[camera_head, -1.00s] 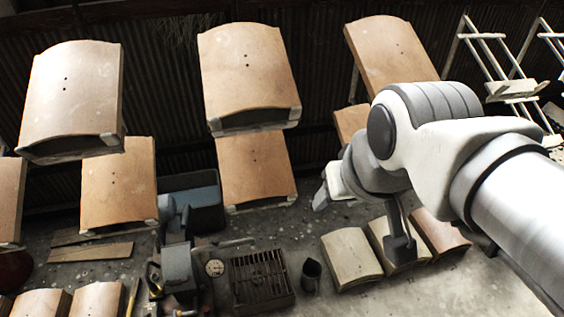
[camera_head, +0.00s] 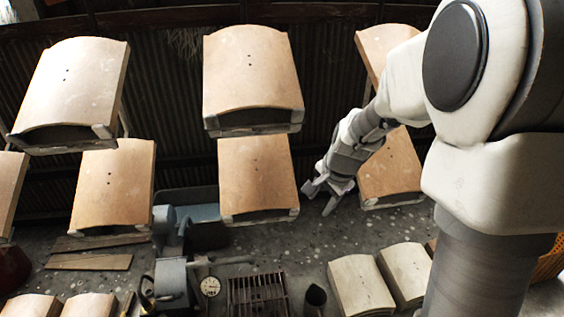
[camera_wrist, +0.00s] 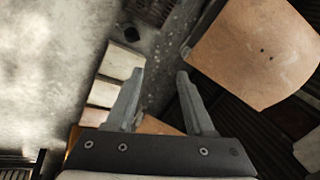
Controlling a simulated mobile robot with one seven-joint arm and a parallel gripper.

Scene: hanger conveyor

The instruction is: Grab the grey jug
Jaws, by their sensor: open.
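A small dark grey vessel (camera_head: 315,296), which looks like the jug, stands on the floor at the bottom of the head view, right of a metal grate. It seems to show also as a dark shape (camera_wrist: 132,33) near the top of the wrist view; its handle cannot be made out. My gripper (camera_head: 318,200) is in mid-air above and behind it in the head view, in front of the hanging panels. In the wrist view my gripper (camera_wrist: 160,74) has its two fingers apart with nothing held between them.
Tan panels hang in rows, one (camera_head: 257,175) left of my gripper and one (camera_head: 389,170) right of it. The grate (camera_head: 258,295), a dial (camera_head: 210,286) and a grey machine (camera_head: 174,283) are left of the vessel. Pale blocks (camera_head: 360,285) lie close to its right.

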